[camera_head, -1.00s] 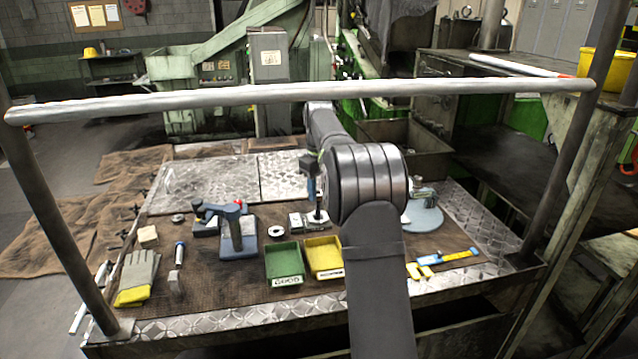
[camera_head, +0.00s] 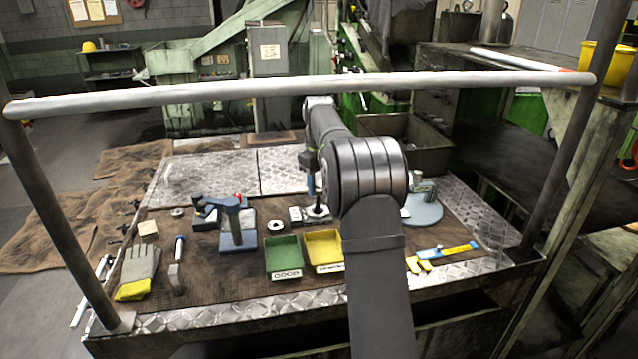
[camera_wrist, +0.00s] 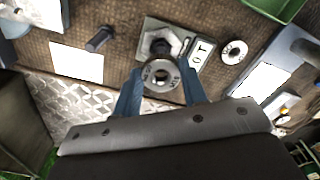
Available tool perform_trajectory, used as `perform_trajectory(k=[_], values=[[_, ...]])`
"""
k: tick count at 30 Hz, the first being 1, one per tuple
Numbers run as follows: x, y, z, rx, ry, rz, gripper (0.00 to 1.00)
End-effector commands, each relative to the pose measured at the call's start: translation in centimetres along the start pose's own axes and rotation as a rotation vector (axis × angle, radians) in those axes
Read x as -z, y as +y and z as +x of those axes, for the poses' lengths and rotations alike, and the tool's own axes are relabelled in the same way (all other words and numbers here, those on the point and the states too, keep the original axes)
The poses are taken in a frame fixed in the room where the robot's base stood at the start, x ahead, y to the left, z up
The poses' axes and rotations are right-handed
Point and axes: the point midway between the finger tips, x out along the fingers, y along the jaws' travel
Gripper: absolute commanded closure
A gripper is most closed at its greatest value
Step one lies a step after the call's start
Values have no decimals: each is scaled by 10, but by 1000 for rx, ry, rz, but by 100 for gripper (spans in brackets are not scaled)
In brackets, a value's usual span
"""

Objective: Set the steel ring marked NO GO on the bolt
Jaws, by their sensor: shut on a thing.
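In the wrist view my gripper (camera_wrist: 160,88) has its two blue fingers shut on a steel ring (camera_wrist: 160,76) with small lettering, too small to read. The bolt (camera_wrist: 165,44) stands just beyond the ring, on a metal block with a hexagonal part around its foot. The held ring overlaps the near side of this in the picture; I cannot tell whether it touches. A second steel ring (camera_wrist: 234,52) lies on the mat to the right. It also shows in the head view (camera_head: 277,227). There my gripper (camera_head: 312,184) points down over the block, partly hidden by my arm.
A green tray (camera_head: 285,272) and a yellow tray (camera_head: 324,261) stand in front of the block. A blue-grey stand (camera_head: 238,240) is to the left, with a glove (camera_head: 138,272) farther left. A round grey base (camera_head: 424,214) and a yellow-blue caliper (camera_head: 445,252) lie right.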

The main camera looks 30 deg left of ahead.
Motion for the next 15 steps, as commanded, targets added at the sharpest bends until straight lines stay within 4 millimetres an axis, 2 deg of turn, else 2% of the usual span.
perform_trajectory(k=[15], values=[[0,0,5,0,0,0,88]])
